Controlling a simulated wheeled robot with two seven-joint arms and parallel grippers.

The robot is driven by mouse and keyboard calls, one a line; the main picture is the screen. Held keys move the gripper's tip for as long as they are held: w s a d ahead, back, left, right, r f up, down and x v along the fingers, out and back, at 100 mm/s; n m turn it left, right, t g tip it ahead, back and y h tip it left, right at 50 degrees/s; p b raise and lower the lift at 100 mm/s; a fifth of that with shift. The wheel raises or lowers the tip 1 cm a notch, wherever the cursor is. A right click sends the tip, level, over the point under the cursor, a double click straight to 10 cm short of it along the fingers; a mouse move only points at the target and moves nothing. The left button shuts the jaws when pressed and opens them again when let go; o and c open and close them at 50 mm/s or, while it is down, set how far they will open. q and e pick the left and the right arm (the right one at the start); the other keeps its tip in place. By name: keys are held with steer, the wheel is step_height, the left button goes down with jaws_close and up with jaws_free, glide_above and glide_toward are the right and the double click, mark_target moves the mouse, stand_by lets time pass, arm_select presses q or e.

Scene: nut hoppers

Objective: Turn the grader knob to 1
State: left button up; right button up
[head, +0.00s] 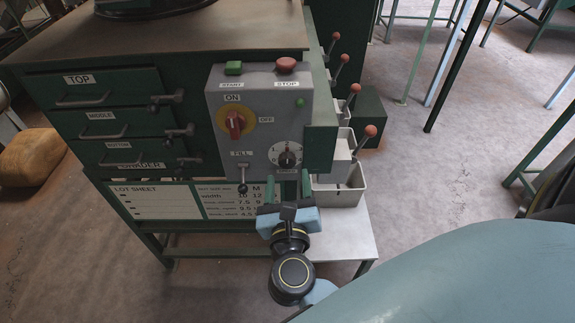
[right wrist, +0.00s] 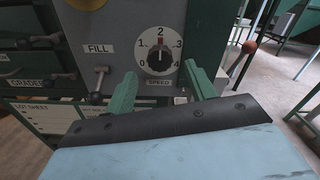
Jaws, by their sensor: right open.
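The grader knob (right wrist: 160,57) is a black dial knob on a white round face marked 0 to 4, above a SPEED label. Its pointer appears to be up at 2. In the head view the knob (head: 288,159) sits at the lower right of the grey control panel (head: 262,88). My right gripper (head: 291,178) is just below and in front of the dial. In the right wrist view its green fingers (right wrist: 162,75) are open, one to each side of the dial's lower part, with nothing between them. My left gripper is not in view.
A FILL lever (head: 242,178) is left of the knob. A red rotary switch (head: 235,123), a green START button (head: 234,68) and a red STOP button (head: 286,65) are above. Grey bins (head: 340,196) and red-balled levers (head: 369,132) stand close on the right.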

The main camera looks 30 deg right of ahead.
mark_target(287, 165)
steer(key=shift+x, duration=2.05)
steer(key=shift+c, duration=0.4)
steer(key=c, duration=0.9)
steer(key=shift+r+n+p, duration=0.1)
steer(key=shift+n+p, duration=0.9)
steer(key=shift+p, duration=0.25)
steer(key=n+p, duration=0.6)
steer(key=shift+n, duration=0.4)
steer(key=shift+n+p, duration=0.95)
steer(key=shift+n, duration=0.55)
